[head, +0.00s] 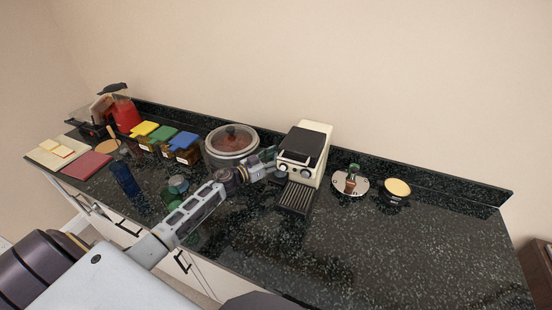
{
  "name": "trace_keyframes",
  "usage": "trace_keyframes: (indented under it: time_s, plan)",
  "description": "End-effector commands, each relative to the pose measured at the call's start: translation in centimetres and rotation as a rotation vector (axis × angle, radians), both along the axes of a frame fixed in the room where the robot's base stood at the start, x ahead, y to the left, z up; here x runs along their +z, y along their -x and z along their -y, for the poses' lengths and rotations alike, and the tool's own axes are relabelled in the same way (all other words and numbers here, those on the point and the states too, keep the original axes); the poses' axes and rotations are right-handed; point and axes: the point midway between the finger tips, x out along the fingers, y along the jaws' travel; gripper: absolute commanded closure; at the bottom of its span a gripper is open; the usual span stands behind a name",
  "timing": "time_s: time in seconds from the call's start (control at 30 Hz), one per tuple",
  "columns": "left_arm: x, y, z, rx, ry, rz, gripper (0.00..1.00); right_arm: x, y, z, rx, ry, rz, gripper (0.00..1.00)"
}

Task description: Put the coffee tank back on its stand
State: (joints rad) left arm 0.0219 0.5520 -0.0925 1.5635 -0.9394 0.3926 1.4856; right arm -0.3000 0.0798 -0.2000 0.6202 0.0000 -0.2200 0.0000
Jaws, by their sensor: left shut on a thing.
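My left gripper (270,160) reaches across the counter and is shut at the left side of a cream and black coffee machine (304,150). What it grips is small and mostly hidden by the fingers; I take it to be the coffee tank, but cannot make out its shape. I cannot tell whether it touches the machine. The machine stands upright, with a dark slatted drip tray (296,199) in front. No separate stand for the tank can be made out. My right gripper is not in view.
A lidded slow cooker (232,145) stands close behind my left wrist. Jars with yellow, green and blue lids (184,140), a blue glass (124,178) and a red board (87,165) lie left. A round plate (350,185) and bowl (397,189) stand right. The right counter (420,245) is clear.

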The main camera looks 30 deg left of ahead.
Motion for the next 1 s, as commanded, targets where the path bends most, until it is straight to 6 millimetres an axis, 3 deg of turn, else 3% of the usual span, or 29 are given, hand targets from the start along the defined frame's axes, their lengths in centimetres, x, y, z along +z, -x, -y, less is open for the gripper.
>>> trace_keyframes:
  time_s: [0.43,0.47,0.6,1.0]
  plan:
    - [-0.16,-0.04,-0.04,0.001,0.000,0.002,0.89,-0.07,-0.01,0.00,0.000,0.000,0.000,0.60]
    - [-0.31,-0.01,-0.04,0.001,0.000,0.000,0.46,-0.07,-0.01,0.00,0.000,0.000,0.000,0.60]
    - [-0.28,0.00,-0.03,0.001,0.000,0.000,0.28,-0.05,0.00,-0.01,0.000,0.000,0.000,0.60]
    - [-0.18,0.00,-0.03,0.000,-0.001,0.000,0.26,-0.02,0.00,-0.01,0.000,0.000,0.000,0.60]
